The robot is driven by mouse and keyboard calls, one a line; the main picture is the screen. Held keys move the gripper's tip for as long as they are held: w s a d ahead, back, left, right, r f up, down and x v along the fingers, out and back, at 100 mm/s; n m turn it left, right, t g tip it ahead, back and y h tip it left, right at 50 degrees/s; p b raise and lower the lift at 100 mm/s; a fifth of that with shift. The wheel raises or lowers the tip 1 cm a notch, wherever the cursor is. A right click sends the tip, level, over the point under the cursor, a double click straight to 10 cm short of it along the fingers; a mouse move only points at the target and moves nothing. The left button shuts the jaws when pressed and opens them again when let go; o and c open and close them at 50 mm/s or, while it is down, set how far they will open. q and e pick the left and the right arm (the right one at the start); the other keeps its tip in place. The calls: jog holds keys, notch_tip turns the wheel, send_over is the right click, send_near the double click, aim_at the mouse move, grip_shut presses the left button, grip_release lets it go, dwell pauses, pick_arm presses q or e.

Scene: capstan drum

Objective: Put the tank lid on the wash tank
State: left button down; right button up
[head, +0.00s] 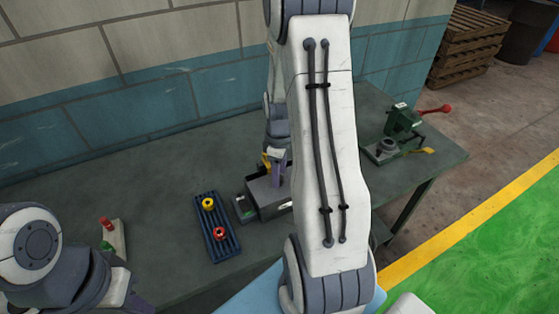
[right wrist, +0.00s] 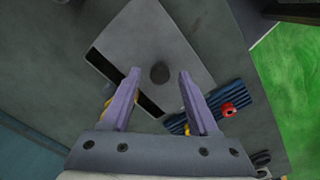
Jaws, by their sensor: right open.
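The tank lid (right wrist: 180,50) is a flat grey plate with a dark round knob (right wrist: 159,73), seen from above in the right wrist view. It lies over the wash tank, a dark grey box (head: 268,211) in the head view. Dark strips of opening show along the lid's lower-left edge, so it does not cover the whole top. My right gripper (right wrist: 159,72) is open, with the knob appearing between its fingertips; I see no contact. In the head view my right gripper (head: 276,174) is over the tank, partly hidden by my arm. My left gripper (head: 135,300) is at the lower left, its fingers unclear.
A blue ribbed rack (head: 215,238) with a yellow and a red piece stands left of the tank. A pale holder (head: 113,240) with red and green pieces is further left. A green machine (head: 403,125) with a red handle stands at right.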

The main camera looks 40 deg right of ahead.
notch_tip(320, 180, up, 12)
jog(key=s+a+r, duration=0.2)
jog(key=a, duration=1.6)
jog(key=s+a+n+y, duration=0.1)
jog(key=s+a, duration=1.2)
jog(key=s, duration=0.1)
jog(key=shift+s+f+b, duration=0.15)
jog(key=shift+f+b, duration=0.2)
